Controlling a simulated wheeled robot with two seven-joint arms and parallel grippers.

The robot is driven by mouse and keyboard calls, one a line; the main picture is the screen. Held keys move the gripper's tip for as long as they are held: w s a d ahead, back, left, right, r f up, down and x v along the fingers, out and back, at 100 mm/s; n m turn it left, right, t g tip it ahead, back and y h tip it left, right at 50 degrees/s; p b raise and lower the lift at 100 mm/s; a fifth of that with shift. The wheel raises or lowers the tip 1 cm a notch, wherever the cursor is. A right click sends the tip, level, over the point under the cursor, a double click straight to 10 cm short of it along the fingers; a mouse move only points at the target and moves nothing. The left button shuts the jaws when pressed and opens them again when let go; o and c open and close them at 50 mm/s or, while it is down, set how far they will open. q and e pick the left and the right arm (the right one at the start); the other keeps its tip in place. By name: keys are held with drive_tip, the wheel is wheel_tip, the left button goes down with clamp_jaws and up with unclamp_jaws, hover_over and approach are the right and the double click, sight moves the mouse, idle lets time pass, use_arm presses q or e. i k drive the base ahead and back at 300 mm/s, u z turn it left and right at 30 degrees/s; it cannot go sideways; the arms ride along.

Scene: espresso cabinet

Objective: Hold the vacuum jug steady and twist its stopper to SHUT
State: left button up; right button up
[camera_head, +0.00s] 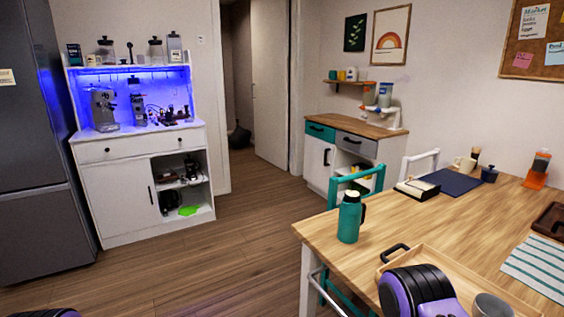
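The vacuum jug (348,226) stands upright near the left corner of the wooden table. Neither of my grippers is in view. A purple and black part of one of my arms shows at the bottom right, over the tray, and a small part of another at the bottom left edge. Nothing touches the jug.
A wooden tray (449,263) with black handles lies to the right of the jug. A teal chair (371,179) stands behind the jug. The tabletop around the jug is clear.

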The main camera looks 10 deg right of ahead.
sight(351, 196)
drive_tip(key=u, duration=0.65)
drive_tip(key=i, duration=2.95)
drive_tip(key=z, duration=3.35)
